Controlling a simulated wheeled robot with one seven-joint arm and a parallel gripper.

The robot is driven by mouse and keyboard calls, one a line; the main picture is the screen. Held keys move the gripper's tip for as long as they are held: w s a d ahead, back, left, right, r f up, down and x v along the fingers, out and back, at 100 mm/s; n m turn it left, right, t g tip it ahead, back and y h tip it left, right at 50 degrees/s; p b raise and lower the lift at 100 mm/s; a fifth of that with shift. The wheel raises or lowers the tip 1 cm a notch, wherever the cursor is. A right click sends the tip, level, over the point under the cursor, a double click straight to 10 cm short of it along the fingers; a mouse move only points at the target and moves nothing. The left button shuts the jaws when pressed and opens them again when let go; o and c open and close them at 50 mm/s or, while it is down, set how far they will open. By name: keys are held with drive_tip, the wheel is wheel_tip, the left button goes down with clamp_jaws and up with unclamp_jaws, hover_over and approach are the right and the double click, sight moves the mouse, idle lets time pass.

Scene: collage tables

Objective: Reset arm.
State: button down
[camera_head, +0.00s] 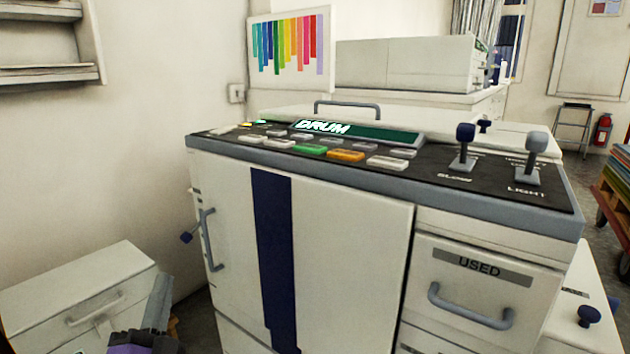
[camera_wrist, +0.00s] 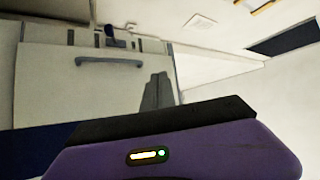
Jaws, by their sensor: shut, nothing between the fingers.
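My gripper (camera_head: 158,300) shows at the lower left of the head view, with a grey finger pointing up and a purple body at the bottom edge. It is in front of the machine's left side, near a low white drawer cabinet (camera_head: 75,290). In the wrist view my gripper (camera_wrist: 157,92) shows as a grey shape above the purple housing. Its fingers are shut with nothing held. The rest of my arm is hidden.
A large white machine (camera_head: 350,235) fills the middle, with a display reading DRUM (camera_head: 355,132), coloured buttons and two levers. A drawer marked USED (camera_head: 480,285) is at right. A wall shelf (camera_head: 45,50) is upper left. Open floor (camera_head: 575,175) shows far right.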

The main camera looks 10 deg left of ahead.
drive_tip(key=s+d+f+n+g+y, duration=0.1)
drive_tip(key=s+d+f+n, duration=0.25)
drive_tip(key=d, duration=0.75)
drive_tip(key=s+d+f+n+g+y, duration=0.1)
drive_tip(key=s+d+f+n, duration=0.3)
drive_tip(key=d, duration=0.7)
drive_tip(key=s+d+f+n+g+y, duration=0.15)
drive_tip(key=d+f+n, duration=0.4)
drive_tip(key=d, duration=0.55)
drive_tip(key=s+d+f+m+g+h, duration=0.15)
drive_tip(key=s+d+h, duration=0.35)
drive_tip(key=s+d, duration=0.8)
drive_tip(key=s+d+f+m+g+h, duration=0.1)
drive_tip(key=s+d+m+g+h, duration=0.15)
drive_tip(key=s+d+h, duration=0.9)
drive_tip(key=s+a+r+y+p, duration=0.1)
drive_tip(key=s+r+y+p, duration=0.1)
drive_tip(key=r+p, duration=1.4)
drive_tip(key=s+a+r+y+p, duration=0.2)
drive_tip(key=r+y+p, duration=0.2)
drive_tip(key=r+p, duration=1.2)
drive_tip(key=shift+s+a+r+n+y, duration=0.2)
drive_tip(key=shift+s+a+n+y, duration=0.1)
drive_tip(key=shift+s+n, duration=0.1)
